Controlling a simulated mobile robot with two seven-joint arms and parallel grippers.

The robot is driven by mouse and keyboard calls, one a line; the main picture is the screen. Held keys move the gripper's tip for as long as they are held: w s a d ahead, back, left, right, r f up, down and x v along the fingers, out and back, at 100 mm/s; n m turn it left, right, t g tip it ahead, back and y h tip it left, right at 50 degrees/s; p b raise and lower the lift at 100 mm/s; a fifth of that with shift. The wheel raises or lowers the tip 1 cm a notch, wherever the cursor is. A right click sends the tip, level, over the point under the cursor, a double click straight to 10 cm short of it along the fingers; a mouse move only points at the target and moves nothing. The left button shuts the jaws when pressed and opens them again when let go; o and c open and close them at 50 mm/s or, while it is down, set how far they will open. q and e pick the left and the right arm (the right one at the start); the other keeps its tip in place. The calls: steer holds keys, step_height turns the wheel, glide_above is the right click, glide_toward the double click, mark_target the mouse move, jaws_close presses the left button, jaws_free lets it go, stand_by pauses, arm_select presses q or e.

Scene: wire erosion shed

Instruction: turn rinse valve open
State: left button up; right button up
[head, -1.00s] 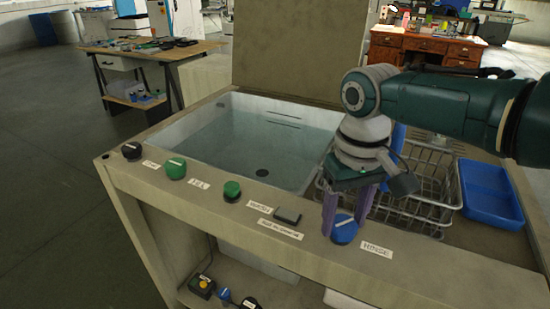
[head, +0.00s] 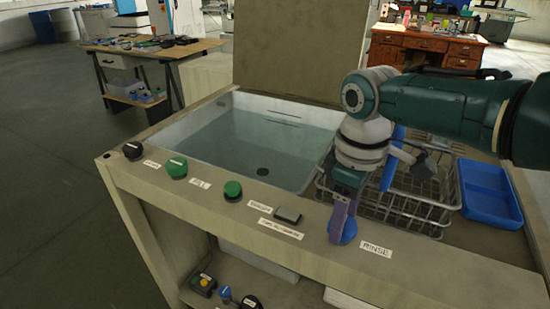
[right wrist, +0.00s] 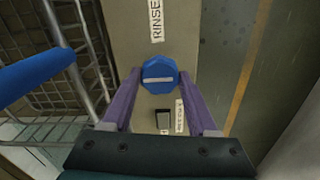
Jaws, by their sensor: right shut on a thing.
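The rinse valve is a blue knob (head: 350,231) on the front ledge of the wash station, beside a white RINSE label (head: 376,249). My right gripper (head: 341,226) points down and is shut on this knob, with its purple fingers on either side. In the right wrist view the blue knob (right wrist: 159,83) sits between the fingertips of the right gripper (right wrist: 159,76). In the head view the near finger hides part of the knob. My left gripper is not in view.
Two green knobs (head: 177,167) (head: 232,190), a black knob (head: 132,151) and a dark rectangular button (head: 288,215) sit further left on the ledge. Behind are a water-filled basin (head: 225,105), a wire basket (head: 425,217) and a blue tray (head: 490,209).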

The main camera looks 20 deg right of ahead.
stand_by(0.5)
steer(key=o, duration=1.4)
steer(key=shift+c, duration=0.2)
step_height(320, 180, up, 10)
steer(key=p, duration=0.3)
